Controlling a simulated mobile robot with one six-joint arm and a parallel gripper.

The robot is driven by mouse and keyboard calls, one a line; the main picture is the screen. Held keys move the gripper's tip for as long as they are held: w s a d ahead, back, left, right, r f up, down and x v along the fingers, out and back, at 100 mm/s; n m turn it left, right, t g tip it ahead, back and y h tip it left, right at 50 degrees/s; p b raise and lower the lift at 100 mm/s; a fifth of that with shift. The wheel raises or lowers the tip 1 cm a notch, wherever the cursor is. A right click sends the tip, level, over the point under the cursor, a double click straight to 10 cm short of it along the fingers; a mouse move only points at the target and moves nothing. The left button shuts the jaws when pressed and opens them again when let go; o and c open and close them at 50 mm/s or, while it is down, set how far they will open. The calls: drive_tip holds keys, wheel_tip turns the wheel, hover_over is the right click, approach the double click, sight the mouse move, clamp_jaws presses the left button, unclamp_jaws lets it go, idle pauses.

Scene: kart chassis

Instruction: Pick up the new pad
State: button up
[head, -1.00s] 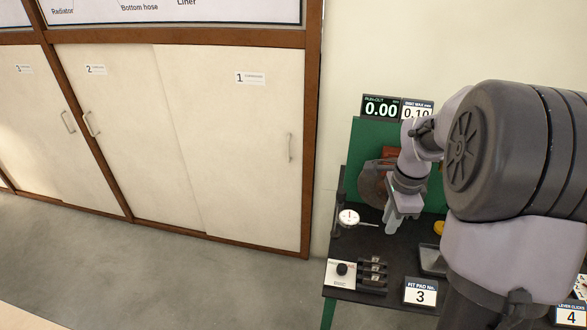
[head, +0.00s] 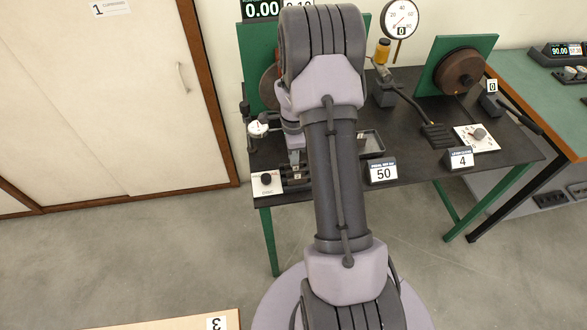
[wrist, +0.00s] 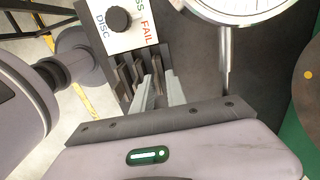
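A small dark rack (head: 297,174) holds several upright dark pads at the left front of the black bench. The pads (wrist: 138,72) also show in the wrist view, standing side by side in their slots. I cannot tell which pad is the new one. My gripper (wrist: 158,82) points down at the rack with its two pale fingers apart. The fingertips are close to the pads at the rack's right side in the wrist view; contact cannot be made out. In the head view my gripper (head: 296,157) is just above the rack, partly hidden by my arm.
A white panel with a black DISC knob (wrist: 119,20) adjoins the rack. A dial gauge (wrist: 228,8) with a metal stem stands close to my gripper. A brake disc (head: 268,88), a grey tray (head: 370,143) and a sign reading 50 (head: 383,172) are on the bench.

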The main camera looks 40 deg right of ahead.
drive_tip(key=shift+f, duration=0.95)
drive_tip(key=shift+r, duration=0.15)
clamp_jaws()
